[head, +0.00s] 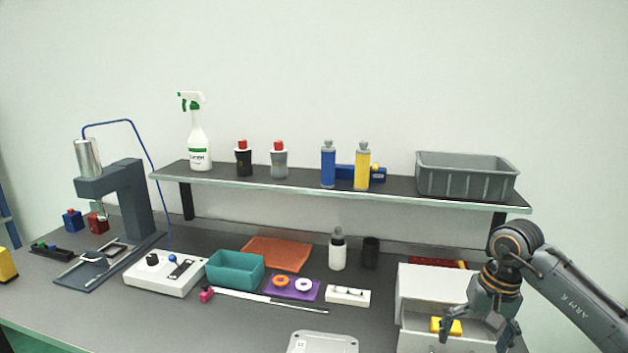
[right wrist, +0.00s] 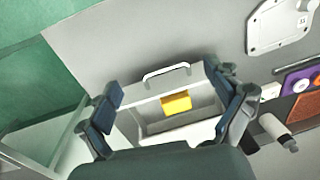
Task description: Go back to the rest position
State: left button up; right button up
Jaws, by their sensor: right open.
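My right gripper (head: 478,332) is at the lower right of the head view, over the front of a white drawer unit (head: 425,283). Its fingers are spread apart with nothing between them. In the right wrist view, the gripper's fingers (right wrist: 164,90) frame an open drawer (right wrist: 148,106) with a pale handle (right wrist: 167,71). A yellow block (right wrist: 177,102) lies inside the drawer, apart from the fingers; it also shows in the head view (head: 446,326). My left gripper is not in view.
A shelf (head: 300,192) carries bottles and a grey crate (head: 465,178). A teal tray (head: 235,268), a control box (head: 165,274) and a dark press stand (head: 128,195) stand on the bench. A grey plate (head: 322,343) lies left of the drawer unit.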

jog(key=s+a+m+t+y, duration=0.15)
jog(key=a+m+y, duration=0.5)
jog(key=a, duration=1.45)
jog(key=a+r+m+t+y, duration=0.75)
jog(key=r+m+y, duration=0.35)
jog(key=m, duration=0.2)
jog(key=w+d+f+m+t+h, duration=0.2)
jog(key=d+m+t+h, duration=0.9)
jog(key=m, duration=1.2)
jog(key=s+d+f+m+g+h, duration=0.3)
jog(key=d+f+m+h, duration=0.1)
jog(key=f+m, duration=0.3)
jog(key=s+d+f+m+g+h, duration=0.25)
jog(key=d+f+m+h, duration=0.2)
jog(key=f+m, duration=0.35)
jog(key=s+f+m+g+y, duration=0.1)
jog(key=s+f+m+g, duration=0.5)
jog(key=s, duration=0.5)
jog(key=s+f+m+g, duration=0.45)
jog(key=s+f, duration=0.35)
jog(key=s, duration=0.3)
notch_tip(320, 180, down, 28)
jog(key=s+n+g, duration=0.1)
jog(key=s+g, duration=0.1)
jog(key=s+d+f+g, duration=0.1)
jog(key=s+d+f, duration=0.1)
jog(key=s+f, duration=1.2)
jog(key=shift+s+d+f, duration=0.15)
jog(key=shift+s+d, duration=0.25)
jog(key=shift+s, duration=0.8)
